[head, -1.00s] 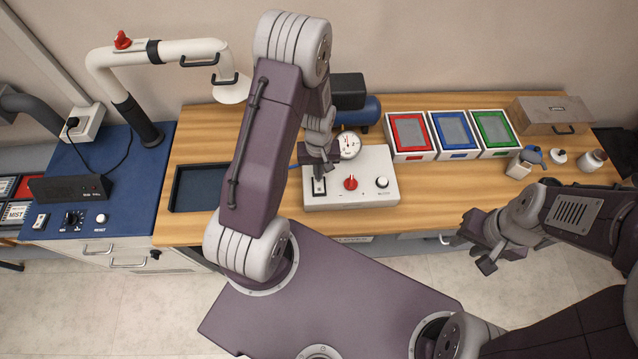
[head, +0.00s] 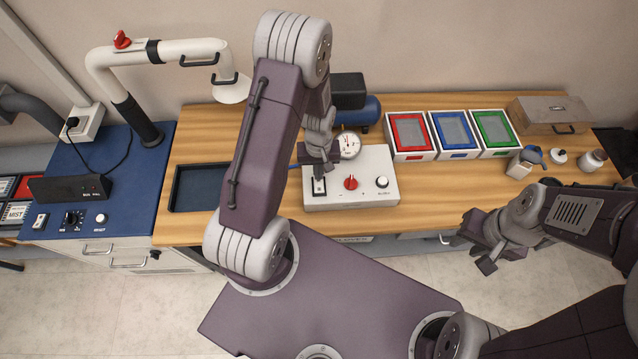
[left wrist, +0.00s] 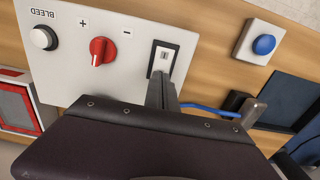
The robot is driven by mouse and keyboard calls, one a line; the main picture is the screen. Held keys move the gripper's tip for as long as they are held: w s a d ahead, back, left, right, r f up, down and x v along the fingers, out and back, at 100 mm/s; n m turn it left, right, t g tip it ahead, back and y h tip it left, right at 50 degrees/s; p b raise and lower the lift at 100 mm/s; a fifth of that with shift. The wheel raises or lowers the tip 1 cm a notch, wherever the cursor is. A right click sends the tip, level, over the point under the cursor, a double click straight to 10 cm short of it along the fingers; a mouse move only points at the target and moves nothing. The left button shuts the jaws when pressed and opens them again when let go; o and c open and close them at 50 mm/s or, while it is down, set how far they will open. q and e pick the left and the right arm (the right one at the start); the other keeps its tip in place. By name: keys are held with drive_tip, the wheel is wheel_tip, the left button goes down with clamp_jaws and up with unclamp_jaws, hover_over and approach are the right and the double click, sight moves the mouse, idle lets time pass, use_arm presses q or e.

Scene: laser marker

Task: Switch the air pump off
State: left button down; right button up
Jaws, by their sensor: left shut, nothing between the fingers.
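The white control box (head: 345,201) stands on the wooden bench, with a red knob (head: 351,183), a round bleed button (head: 382,182) and a black-framed rocker switch (head: 319,188). The switch also shows in the left wrist view (left wrist: 164,60), with an "I" mark on its pale rocker; I cannot tell which side is pressed. My left gripper (head: 319,171) is shut and empty, pointing down at the switch. Its tip (left wrist: 163,90) overlaps the switch's lower edge in the left wrist view; contact is unclear. My right gripper (head: 480,247) hangs off the bench's front edge, its jaw opening unclear.
A pressure gauge (head: 348,145) and a blue tank with a black top (head: 347,91) stand behind the box. Red, blue (head: 454,135) and green framed trays are to the right. A blue button (left wrist: 263,44) on a white base shows in the left wrist view.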

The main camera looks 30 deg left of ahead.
use_arm(q)
drive_tip(key=shift+f+b, duration=0.6)
drive_tip(key=shift+f, duration=0.25)
drive_tip(key=shift+r, duration=0.1)
wheel_tip(320, 180, up, 7)
drive_tip(key=p, duration=0.6)
idle(0.5)
